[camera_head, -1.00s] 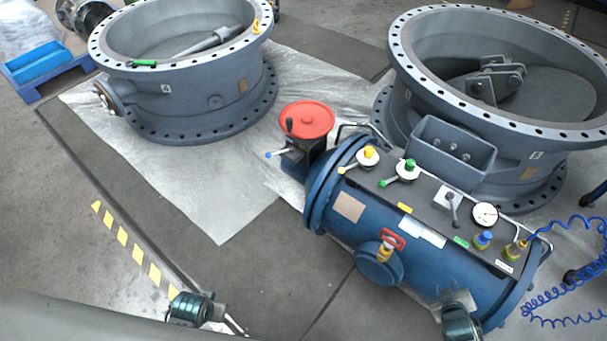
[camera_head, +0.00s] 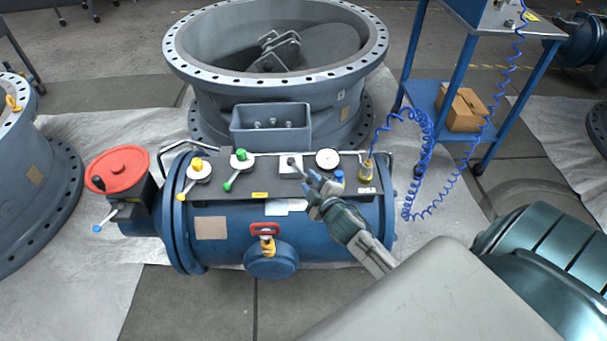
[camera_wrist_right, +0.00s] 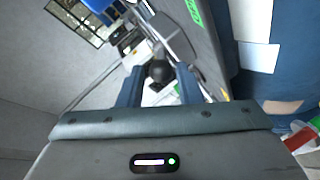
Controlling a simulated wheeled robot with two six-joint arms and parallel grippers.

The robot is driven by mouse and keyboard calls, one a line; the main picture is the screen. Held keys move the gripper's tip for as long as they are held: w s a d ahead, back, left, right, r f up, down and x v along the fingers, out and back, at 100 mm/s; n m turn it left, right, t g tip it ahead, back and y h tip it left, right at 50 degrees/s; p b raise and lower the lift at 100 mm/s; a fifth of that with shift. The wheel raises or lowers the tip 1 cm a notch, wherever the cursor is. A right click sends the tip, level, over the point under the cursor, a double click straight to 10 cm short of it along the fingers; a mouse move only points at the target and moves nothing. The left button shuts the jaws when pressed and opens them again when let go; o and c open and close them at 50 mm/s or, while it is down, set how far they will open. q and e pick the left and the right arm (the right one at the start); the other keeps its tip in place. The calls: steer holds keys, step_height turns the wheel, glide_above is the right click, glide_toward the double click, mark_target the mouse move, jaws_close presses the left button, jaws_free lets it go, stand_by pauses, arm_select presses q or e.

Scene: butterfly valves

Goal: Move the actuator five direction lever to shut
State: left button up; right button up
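The direction lever (camera_head: 293,163) is a short grey lever on a white plate, on the top panel of the blue actuator (camera_head: 330,225). Its black ball knob (camera_wrist_right: 160,72) shows in the right wrist view. My right gripper (camera_head: 313,187) is at the panel, close to the lever. In the right wrist view the two blue fingers of this gripper (camera_wrist_right: 160,86) stand on either side of the knob, with narrow gaps. The gripper looks open, and firm contact is not visible. The fingers partly hide the panel. My left gripper is out of view.
Yellow (camera_head: 196,165) and green (camera_head: 240,157) valve levers sit left of the lever. A gauge (camera_head: 327,159) and a blue knob (camera_head: 339,178) sit to its right, close to my gripper. A coiled blue hose (camera_head: 425,125) rises at right. A large grey valve (camera_head: 185,75) stands behind.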

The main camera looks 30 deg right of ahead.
mark_target(300, 171)
steer(key=shift+x, duration=2.35)
jaws_close()
